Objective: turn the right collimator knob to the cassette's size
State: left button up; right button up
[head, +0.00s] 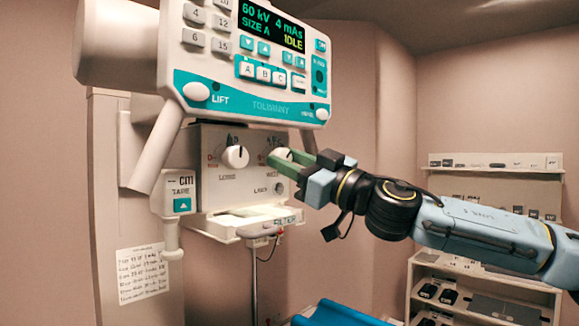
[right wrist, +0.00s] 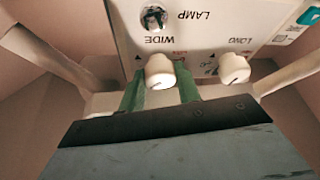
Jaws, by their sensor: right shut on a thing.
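The right collimator knob (head: 281,152) is white and sits on the pale collimator front, partly hidden by my fingers in the head view. In the right wrist view this knob (right wrist: 160,71), by the label WIDE, stands between two green fingers. My right gripper (head: 279,160) is shut on it; it also shows in the right wrist view (right wrist: 161,88). The left knob (head: 235,156), labelled LONG, is free; it also shows in the right wrist view (right wrist: 234,69). The exact pointer setting of the right knob cannot be read. No cassette can be made out. My left gripper is out of view.
The control panel (head: 250,102) hangs just above the knobs; its display (head: 272,24) reads 60 kV, 4 mAs, SIZE A, IDLE. A tape box (head: 180,194) hangs at the left. A filter tray (head: 240,222) juts out below. Shelves (head: 482,282) stand at the right.

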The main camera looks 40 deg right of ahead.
jog(key=n, duration=0.2)
jog(key=n+g+y, duration=0.1)
jog(key=n, duration=0.1)
jog(key=shift+d+r+y, duration=0.1)
jog(key=shift+y, duration=0.2)
jog(key=n+g+y+p, duration=0.1)
jog(key=n, duration=0.2)
jog(key=shift+r+n, duration=0.1)
jog(key=shift+n, duration=0.2)
jog(key=n+g+p, duration=0.1)
jog(key=n, duration=0.1)
jog(key=n+g+p, duration=0.1)
jog(key=n, duration=0.1)
jog(key=shift+d+r+y, duration=0.1)
jog(key=shift+r+y, duration=0.05)
jog(key=shift+y, duration=0.15)
jog(key=shift+n+g+p, duration=0.7)
jog(key=shift+n+p, duration=0.2)
jog(key=shift+n, duration=0.8)
jog(key=o, duration=1)
jog(key=shift+s, duration=0.1)
